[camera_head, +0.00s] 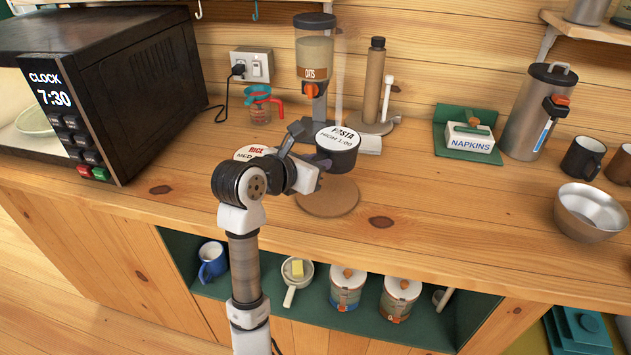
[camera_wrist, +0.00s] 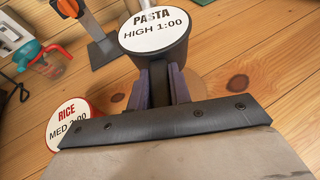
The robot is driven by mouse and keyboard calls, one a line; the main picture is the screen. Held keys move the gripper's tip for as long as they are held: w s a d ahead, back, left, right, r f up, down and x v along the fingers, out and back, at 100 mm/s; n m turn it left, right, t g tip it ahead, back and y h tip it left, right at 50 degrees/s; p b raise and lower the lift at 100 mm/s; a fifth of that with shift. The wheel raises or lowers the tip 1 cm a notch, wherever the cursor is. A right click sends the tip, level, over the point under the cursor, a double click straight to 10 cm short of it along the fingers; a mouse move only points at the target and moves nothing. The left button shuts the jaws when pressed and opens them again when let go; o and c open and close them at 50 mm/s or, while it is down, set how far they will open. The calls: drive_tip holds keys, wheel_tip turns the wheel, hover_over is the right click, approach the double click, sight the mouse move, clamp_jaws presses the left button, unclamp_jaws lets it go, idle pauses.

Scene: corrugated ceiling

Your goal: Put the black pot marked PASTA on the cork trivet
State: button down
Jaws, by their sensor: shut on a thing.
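The black pot marked PASTA (camera_head: 341,160) has a white lid label reading HIGH 1:00. It fills the top middle of the wrist view (camera_wrist: 157,32). My gripper (camera_head: 317,163) is shut on the pot's dark handle, with purple fingers on either side in the wrist view (camera_wrist: 160,88). The round cork trivet (camera_head: 328,200) lies on the counter below and in front of the pot in the head view. Part of it shows right of the fingers in the wrist view (camera_wrist: 203,85). The pot looks upright; I cannot tell its exact height above the counter.
A RICE container (camera_wrist: 68,122) stands left of my gripper, partly hidden by my arm in the head view. The oats dispenser (camera_head: 314,62), red-handled measuring cup (camera_head: 260,105) and paper-roll stand (camera_head: 374,85) are behind. The counter right of the trivet is clear up to the metal bowl (camera_head: 590,212).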

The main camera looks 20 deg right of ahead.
drive_tip(key=shift+f, duration=2.8)
drive_tip(key=shift+f, duration=0.3)
drive_tip(key=c, duration=1.3)
unclamp_jaws()
